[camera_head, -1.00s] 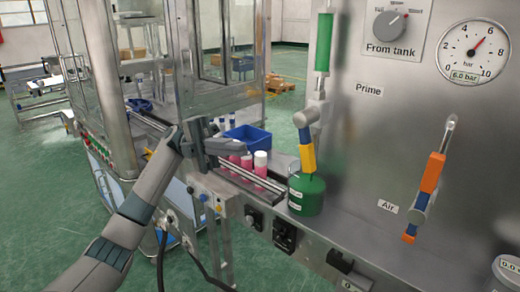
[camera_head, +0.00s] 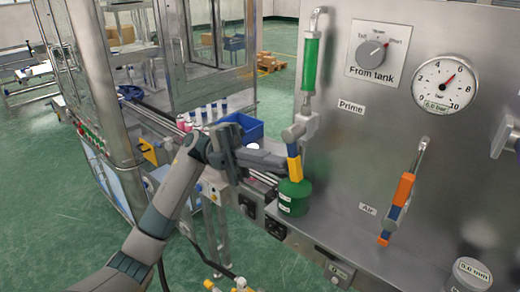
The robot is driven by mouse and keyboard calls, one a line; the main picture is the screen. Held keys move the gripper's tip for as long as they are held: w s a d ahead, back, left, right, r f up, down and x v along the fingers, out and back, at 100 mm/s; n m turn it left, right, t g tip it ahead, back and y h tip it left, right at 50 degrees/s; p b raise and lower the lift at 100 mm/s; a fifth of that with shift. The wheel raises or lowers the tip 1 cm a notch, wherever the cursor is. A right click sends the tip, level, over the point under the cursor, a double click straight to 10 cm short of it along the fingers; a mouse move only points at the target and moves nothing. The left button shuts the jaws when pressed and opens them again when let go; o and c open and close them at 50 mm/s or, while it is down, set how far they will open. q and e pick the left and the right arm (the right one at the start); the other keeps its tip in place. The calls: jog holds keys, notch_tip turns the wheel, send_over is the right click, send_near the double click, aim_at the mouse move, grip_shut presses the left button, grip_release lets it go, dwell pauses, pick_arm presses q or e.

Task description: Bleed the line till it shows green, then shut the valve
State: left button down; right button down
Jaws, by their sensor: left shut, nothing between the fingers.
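The sight tube (camera_head: 310,64) above the Prime label (camera_head: 351,107) is filled green. Below it, the prime valve's blue and yellow handle (camera_head: 294,168) hangs down from a metal fitting, above a green container (camera_head: 295,197). My left gripper (camera_head: 284,162) is shut and empty. Its tips are at the left side of the handle; I cannot tell whether they touch it. My right gripper is not in view.
The panel has a From tank knob (camera_head: 371,53), a round gauge (camera_head: 444,83) and an orange and blue Air lever (camera_head: 398,205). A blue bin (camera_head: 243,128) and several pink-and-white cans stand behind my left arm.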

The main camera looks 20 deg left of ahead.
pick_arm(q)
jog(key=shift+s+d, duration=0.1)
jog(key=shift+d, duration=0.25)
jog(key=shift+s+d+f+b, duration=0.15)
jog(key=shift+d+f+b, duration=0.1)
jog(key=shift+b, duration=0.4)
jog(key=shift+d, duration=0.1)
jog(key=shift+r, duration=0.1)
